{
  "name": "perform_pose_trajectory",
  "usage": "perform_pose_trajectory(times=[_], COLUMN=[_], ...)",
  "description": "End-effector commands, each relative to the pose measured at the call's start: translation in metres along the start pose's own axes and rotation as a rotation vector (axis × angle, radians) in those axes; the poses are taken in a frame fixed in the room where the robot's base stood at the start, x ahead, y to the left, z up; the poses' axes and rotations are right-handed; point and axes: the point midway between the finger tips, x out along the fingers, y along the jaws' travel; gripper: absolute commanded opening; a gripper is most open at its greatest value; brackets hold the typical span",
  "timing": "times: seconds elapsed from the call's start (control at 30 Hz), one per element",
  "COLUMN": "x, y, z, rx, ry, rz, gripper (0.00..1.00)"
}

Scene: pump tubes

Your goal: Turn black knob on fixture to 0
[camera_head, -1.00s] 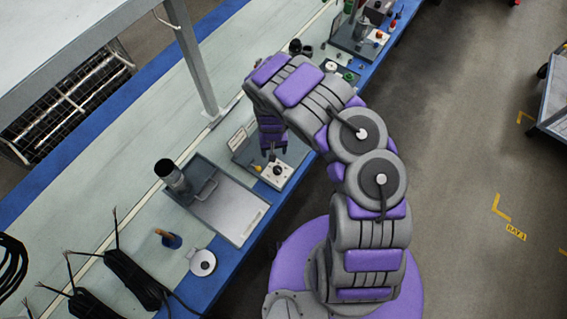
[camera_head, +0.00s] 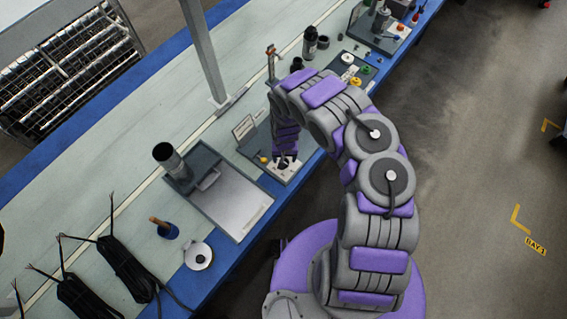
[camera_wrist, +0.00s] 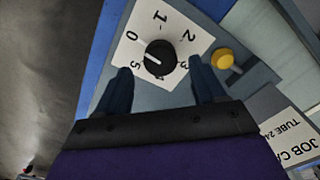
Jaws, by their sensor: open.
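The black knob (camera_wrist: 160,57) sits on a white dial plate (camera_wrist: 128,52) with printed numbers 0, 1, 2, 3 and 5 visible around it. A light mark shows on the left part of the knob's face, roughly between 0 and 5; its exact aim is hard to tell. My gripper (camera_wrist: 160,66) is open, with one finger on each side of the knob and gaps showing between fingers and knob. In the head view my gripper (camera_head: 286,161) is over the white plate (camera_head: 274,174) on the fixture, and the knob is mostly hidden.
A job card (camera_wrist: 285,132) stands beside the fixture. A grey tray (camera_head: 238,208) with a dark cylinder (camera_head: 168,157) is to the left on the bench. Another fixture (camera_head: 350,68) is beyond my arm.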

Motion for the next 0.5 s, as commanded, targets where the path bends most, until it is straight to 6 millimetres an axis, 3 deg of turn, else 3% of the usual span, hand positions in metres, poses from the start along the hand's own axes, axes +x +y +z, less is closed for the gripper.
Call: perform_pose_trajectory(times=[0.03,0.2,0.5], x=[0.011,0.024,0.027], y=[-0.001,-0.004,-0.004], z=[0.0,0.001,0.001], rx=[0.0,-0.001,0.0], ry=[0.0,0.0,0.0], rz=[0.0,0.005,0.006], gripper=[0.69,0.69,0.69])
